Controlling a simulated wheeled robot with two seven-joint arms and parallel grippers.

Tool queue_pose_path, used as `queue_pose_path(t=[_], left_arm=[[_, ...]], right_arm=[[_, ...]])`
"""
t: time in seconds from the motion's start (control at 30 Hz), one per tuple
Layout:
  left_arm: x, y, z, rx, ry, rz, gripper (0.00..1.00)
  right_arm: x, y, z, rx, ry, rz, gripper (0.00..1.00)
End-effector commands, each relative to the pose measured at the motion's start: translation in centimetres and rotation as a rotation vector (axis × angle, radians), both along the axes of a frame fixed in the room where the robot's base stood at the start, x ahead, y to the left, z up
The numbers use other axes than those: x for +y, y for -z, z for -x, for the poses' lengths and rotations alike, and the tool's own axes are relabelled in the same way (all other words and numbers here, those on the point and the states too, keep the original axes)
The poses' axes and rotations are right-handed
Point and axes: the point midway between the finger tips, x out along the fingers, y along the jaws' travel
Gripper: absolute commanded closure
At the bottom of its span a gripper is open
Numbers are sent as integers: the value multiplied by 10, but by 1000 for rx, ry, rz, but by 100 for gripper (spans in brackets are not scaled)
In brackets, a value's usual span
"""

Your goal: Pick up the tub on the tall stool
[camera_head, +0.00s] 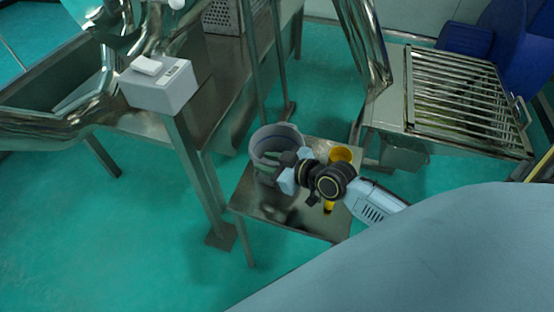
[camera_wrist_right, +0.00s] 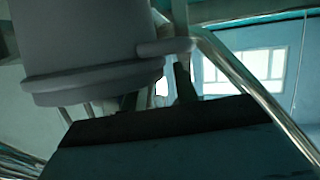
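The grey tub (camera_head: 268,140) stands on the square metal stool (camera_head: 265,205) in the middle of the head view. My right gripper (camera_head: 284,178) is at the tub's near right side, with its arm coming in from the right. In the right wrist view, the tub's grey wall and rim (camera_wrist_right: 85,45) fill the upper left, with a small lug on its side. My right gripper (camera_wrist_right: 157,88) shows two dark fingers spread apart close to the rim and lug. Contact with the tub cannot be told. My left gripper is in neither view.
A yellow container (camera_head: 341,154) stands on the stool behind my right wrist. A metal bench (camera_head: 230,90) with a grey control box (camera_head: 158,88) is at the left. A slatted metal tray (camera_head: 455,92) is at the right. Green floor (camera_head: 130,235) is open at the lower left.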

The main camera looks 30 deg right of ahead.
Motion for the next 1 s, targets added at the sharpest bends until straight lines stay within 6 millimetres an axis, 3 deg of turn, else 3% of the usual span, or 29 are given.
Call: queue_pose_path(t=[0.33, 0.57, 1.0], left_arm=[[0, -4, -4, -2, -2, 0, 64], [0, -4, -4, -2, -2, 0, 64], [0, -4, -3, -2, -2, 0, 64]], right_arm=[[3, 3, -7, 0, 0, 0, 70], [3, 3, -7, 1, 0, 0, 100], [3, 4, -6, 2, 0, 1, 100]])
